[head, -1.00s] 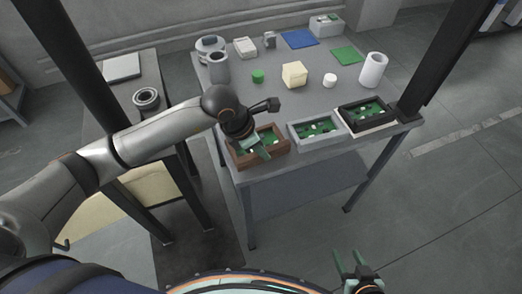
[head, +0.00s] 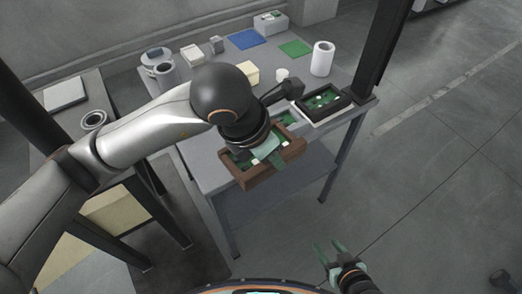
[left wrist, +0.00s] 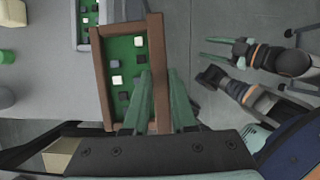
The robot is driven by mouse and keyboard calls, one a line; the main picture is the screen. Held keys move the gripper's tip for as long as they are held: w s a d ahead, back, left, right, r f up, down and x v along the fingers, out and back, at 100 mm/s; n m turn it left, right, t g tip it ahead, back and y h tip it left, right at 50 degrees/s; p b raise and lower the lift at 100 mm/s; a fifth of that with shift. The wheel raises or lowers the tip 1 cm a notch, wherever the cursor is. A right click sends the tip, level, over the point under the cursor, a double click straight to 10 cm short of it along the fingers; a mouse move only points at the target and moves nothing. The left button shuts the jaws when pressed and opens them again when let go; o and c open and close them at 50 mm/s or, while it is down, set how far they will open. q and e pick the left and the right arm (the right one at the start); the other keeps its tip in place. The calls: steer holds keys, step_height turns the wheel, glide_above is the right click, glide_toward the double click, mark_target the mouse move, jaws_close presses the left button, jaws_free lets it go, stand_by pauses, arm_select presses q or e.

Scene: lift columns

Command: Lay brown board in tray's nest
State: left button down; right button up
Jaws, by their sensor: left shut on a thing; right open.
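The brown board (head: 288,163) is a brown-framed piece with a green face carrying small black and white blocks. My left gripper (head: 268,152) is shut on its near wall and holds it over the table's front edge, seemingly raised. In the left wrist view the brown board (left wrist: 98,75) has one wall between the fingers (left wrist: 160,76). Part of it is hidden by my gripper in the head view. My right gripper (head: 329,250) is open and empty, low in front of the table; it also shows in the left wrist view (left wrist: 218,48). I cannot pick out the tray's nest for certain.
A yellow block (head: 247,70), white cylinder (head: 322,60), blue mat (head: 246,39) and green mat (head: 296,48) lie farther back. A dark post rises at right.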

arm_select(q)
steer(key=shift+r+p, duration=0.45)
steer(key=shift+r, duration=0.6)
